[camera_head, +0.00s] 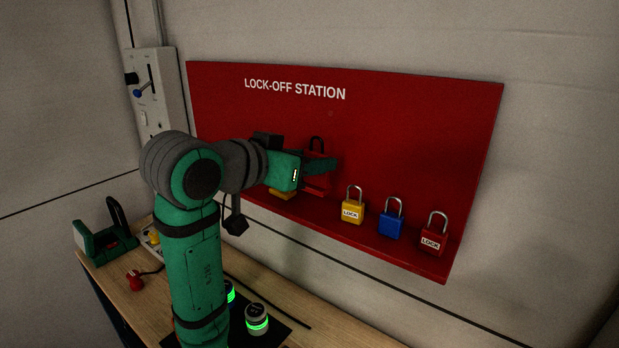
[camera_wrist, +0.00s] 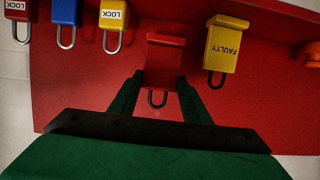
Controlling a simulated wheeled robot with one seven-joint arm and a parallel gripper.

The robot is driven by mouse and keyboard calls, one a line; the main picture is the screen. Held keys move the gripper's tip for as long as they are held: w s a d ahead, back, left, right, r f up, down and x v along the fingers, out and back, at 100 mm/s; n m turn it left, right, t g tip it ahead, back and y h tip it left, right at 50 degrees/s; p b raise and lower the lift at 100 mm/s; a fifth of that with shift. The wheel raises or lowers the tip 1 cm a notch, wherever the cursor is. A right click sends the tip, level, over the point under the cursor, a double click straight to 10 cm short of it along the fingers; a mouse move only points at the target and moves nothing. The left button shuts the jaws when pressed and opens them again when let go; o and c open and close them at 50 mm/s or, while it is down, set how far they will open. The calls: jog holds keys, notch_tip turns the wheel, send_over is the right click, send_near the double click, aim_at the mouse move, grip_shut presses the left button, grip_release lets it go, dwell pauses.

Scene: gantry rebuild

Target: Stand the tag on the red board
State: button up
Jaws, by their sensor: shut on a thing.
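A red tag (camera_wrist: 164,58) with a black loop sits between my fingertips in the wrist view, which shows it upside down. My gripper (camera_wrist: 161,82) is shut on it. In the head view my gripper (camera_head: 318,166) is in front of the lower left part of the red board (camera_head: 400,140), and the red tag (camera_head: 317,184) shows below the green fingers with its loop above. The tag looks upright near the board's ledge. I cannot tell whether it touches the ledge. Red on red makes its edges hard to see.
On the ledge, to the tag's right in the head view, stand a yellow padlock (camera_head: 353,211), a blue padlock (camera_head: 391,222) and a red padlock (camera_head: 433,240). A yellow FAULTY piece (camera_wrist: 222,48) is close on the other side. A wooden bench (camera_head: 290,308) lies below.

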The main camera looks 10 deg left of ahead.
aim_at(313, 178)
jog(key=shift+w+a+f, duration=0.1)
jog(key=shift+w+f, duration=0.1)
jog(key=shift+f, duration=0.8)
jog(key=shift+w+f, duration=0.15)
jog(key=shift+f, duration=0.85)
jog(key=shift+f, duration=0.15)
jog(key=o, duration=1.4)
